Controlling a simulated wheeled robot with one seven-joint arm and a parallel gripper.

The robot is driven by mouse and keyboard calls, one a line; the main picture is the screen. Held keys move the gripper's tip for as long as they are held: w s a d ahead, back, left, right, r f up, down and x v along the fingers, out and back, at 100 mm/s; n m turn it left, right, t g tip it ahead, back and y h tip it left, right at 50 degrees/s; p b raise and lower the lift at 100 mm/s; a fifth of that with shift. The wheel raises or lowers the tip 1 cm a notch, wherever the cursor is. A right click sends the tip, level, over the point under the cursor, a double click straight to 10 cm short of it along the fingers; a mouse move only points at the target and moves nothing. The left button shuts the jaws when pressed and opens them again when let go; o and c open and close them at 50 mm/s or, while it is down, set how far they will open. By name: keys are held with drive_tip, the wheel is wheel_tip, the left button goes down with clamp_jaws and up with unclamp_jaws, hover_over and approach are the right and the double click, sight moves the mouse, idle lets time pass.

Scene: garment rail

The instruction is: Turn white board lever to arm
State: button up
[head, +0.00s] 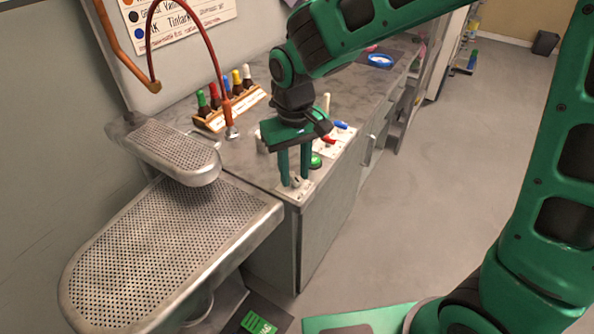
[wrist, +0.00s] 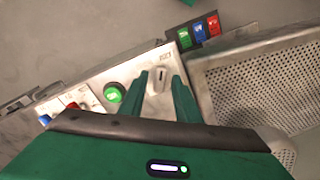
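The white board (head: 304,190) lies at the near corner of the grey cabinet top. It also shows in the wrist view (wrist: 136,66), with a round green button (wrist: 115,92) and a small pale lever (wrist: 161,76). My gripper (head: 295,182) points down over this board, its two green fingers apart. In the wrist view the fingertips (wrist: 161,78) stand on either side of the pale lever. I cannot tell whether they touch it. The lever's exact angle is too small to read.
A perforated metal pressing board (head: 165,255) stands left of the cabinet, with a smaller one (head: 172,150) above it. Another panel with a blue lever (head: 340,125) and a red lever (head: 328,138) lies behind my gripper. A bottle rack (head: 230,108) stands further back. Floor at right is clear.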

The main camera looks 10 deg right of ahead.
sight(295, 177)
drive_tip(key=shift+s, duration=0.1)
wheel_tip(295, 177, up, 11)
drive_tip(key=shift+f, duration=0.15)
idle(0.5)
drive_tip(key=s+d+m, duration=0.2)
drive_tip(key=d, duration=0.8)
drive_tip(key=s+d+m, duration=0.2)
drive_tip(key=d+m, duration=0.1)
drive_tip(key=d, duration=0.8)
drive_tip(key=s+d+f+m, duration=0.2)
drive_tip(key=s+d, duration=0.5)
drive_tip(key=s, duration=0.1)
drive_tip(key=s+d+f+m, duration=0.2)
drive_tip(key=s+d+m, duration=0.1)
drive_tip(key=s+d, duration=0.4)
drive_tip(key=shift+s+d+f+m, duration=0.3)
drive_tip(key=shift+s+f, duration=0.1)
drive_tip(key=shift+s, duration=0.35)
